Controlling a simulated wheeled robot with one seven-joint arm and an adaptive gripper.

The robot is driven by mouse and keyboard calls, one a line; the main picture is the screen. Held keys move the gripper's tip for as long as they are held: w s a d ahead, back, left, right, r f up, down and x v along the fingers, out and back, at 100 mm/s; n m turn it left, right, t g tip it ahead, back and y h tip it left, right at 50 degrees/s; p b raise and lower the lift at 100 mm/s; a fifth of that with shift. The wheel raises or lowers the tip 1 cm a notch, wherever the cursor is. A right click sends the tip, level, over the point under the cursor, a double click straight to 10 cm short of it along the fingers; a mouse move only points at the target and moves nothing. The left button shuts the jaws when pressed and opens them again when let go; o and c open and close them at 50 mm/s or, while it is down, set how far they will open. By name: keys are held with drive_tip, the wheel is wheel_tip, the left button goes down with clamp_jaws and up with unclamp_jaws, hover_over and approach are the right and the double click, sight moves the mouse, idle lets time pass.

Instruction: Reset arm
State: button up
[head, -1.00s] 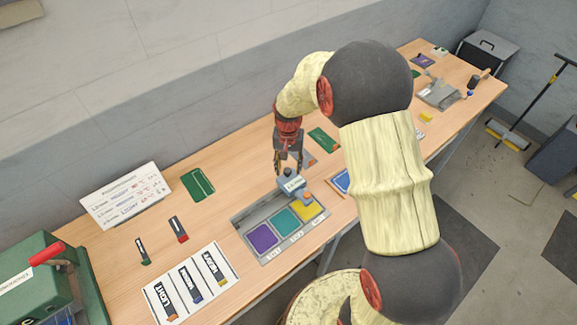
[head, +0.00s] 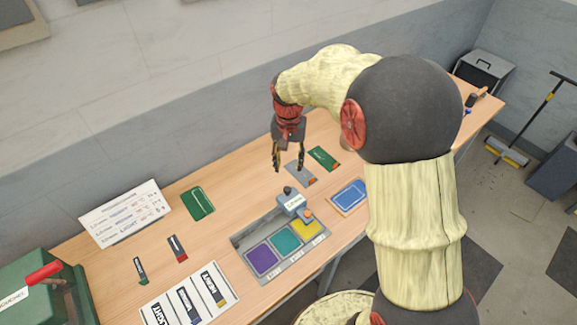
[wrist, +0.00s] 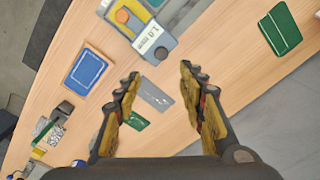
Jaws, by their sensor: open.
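My gripper (head: 288,158) hangs above the wooden bench in the head view, fingers pointing down, open and empty. In the wrist view my gripper (wrist: 165,85) shows its two yellow-and-black fingers spread apart with only bench and flat cards beyond them. A grey-blue block device (head: 292,203) with an orange button and a dark knob stands at the back edge of the grey tray (head: 238,246). It also shows at the top of the wrist view (wrist: 150,40), apart from the fingers.
The tray has purple (head: 262,258), teal (head: 286,240) and yellow pads. Flat cards lie around: green (head: 198,203), blue (head: 350,196), grey (head: 300,173). A white sign (head: 125,213) leans by the wall. A green press (head: 45,290) with a red handle stands at the left.

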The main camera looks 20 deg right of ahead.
idle(0.5)
drive_tip(key=s+a+r+n+t+b, duration=0.2)
drive_tip(key=s+b, duration=0.3)
drive_tip(key=s, duration=0.7)
drive_tip(key=s+a+r+n+t+b, duration=0.2)
drive_tip(key=s+r+n+t+b, duration=0.1)
drive_tip(key=s, duration=1)
drive_tip(key=shift+s+a+r+n+t+b, duration=0.2)
drive_tip(key=shift+s+r+n+t+b, duration=0.3)
drive_tip(key=shift+b, duration=0.7)
